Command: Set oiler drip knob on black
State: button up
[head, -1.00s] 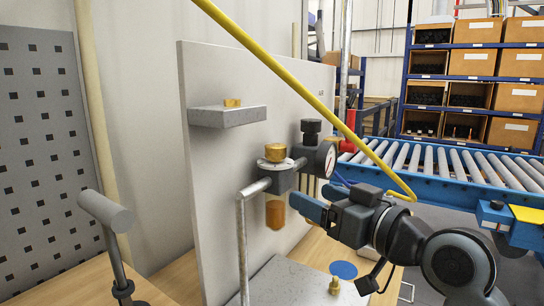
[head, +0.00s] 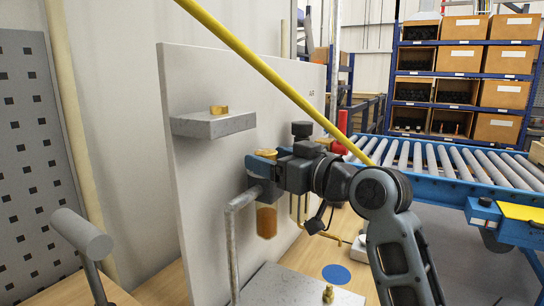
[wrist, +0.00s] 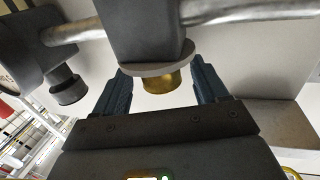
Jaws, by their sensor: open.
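The oiler is mounted on the grey upright panel (head: 195,90), with an amber bowl (head: 266,221) below its dark body. Its brass drip knob (head: 264,154) is on top, mostly hidden by my gripper in the head view. In the wrist view the knob (wrist: 166,82) shows below a pale round disc (wrist: 160,58). My gripper (head: 262,164) is open, with one blue finger on each side of the knob. In the wrist view gaps show between the fingers and the knob. I cannot make out any black mark on the disc.
A pressure gauge with a black knob (head: 302,129) is right beside my gripper. A bent metal pipe (head: 233,240) runs down in front. A yellow hose (head: 262,66) crosses the view.

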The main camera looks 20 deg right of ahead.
jog(key=shift+a, duration=0.1)
jog(key=c, duration=1.1)
jog(key=shift+o, duration=0.2)
jog(key=shift+w+f+y+b, duration=0.15)
jog(key=shift+y+b, duration=0.15)
jog(key=shift+b, duration=0.2)
jog(key=n+g+y+b, duration=0.1)
jog(key=b, duration=0.1)
jog(key=n+g+y+b, duration=0.1)
jog(key=n+y+b, duration=0.1)
jog(key=shift+d+f+y, duration=0.15)
jog(key=shift+d+y, duration=0.15)
jog(key=n+g+y+b, duration=0.2)
jog(key=g+y+b, duration=0.1)
jog(key=shift+w+d+n, duration=0.1)
jog(key=shift+w+n, duration=0.1)
jog(key=shift+n, duration=0.2)
jog(key=n+g+y+b, duration=0.1)
jog(key=g, duration=0.1)
jog(key=n+g+y+b, duration=0.2)
jog(key=shift+w+d+r+g, duration=0.1)
jog(key=shift+w+r+g, duration=0.1)
jog(key=shift+g, duration=0.2)
jog(key=shift+w+n+g+y+b, duration=0.15)
jog(key=shift+n+g+y+b, duration=0.5)
jog(key=shift+n+g, duration=1.45)
jog(key=shift+g, duration=0.5)
